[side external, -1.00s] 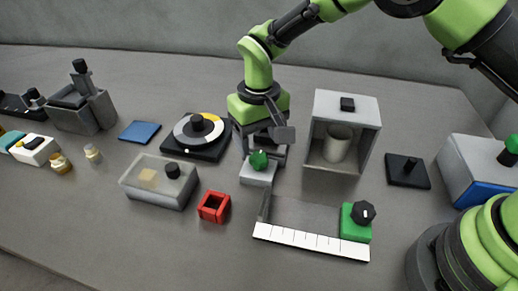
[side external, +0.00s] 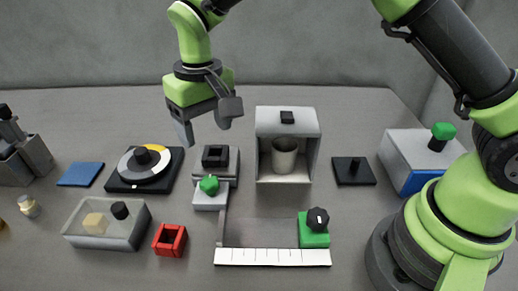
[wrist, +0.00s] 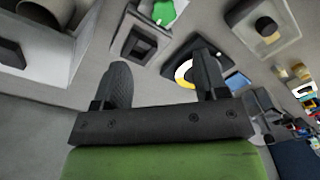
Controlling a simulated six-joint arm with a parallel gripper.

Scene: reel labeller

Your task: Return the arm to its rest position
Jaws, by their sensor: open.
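My gripper (side external: 204,132) is open and empty in the side external view, raised above the work surface. Its fingers point down, apart from everything below. In the wrist view my gripper (wrist: 162,64) shows nothing between its two dark fingers. Below it stands a grey block with a dark square opening (side external: 225,154), with a green-knobbed grey block (side external: 209,198) in front. The grey block also shows in the wrist view (wrist: 123,50), past the fingers.
A grey housing holding a cup (side external: 287,118) stands right of the gripper. A dial on a black base (side external: 118,184) lies left. In front are a clear box (side external: 85,236), a red square holder (side external: 170,239) and a white scale strip (side external: 272,257). The air around the gripper is clear.

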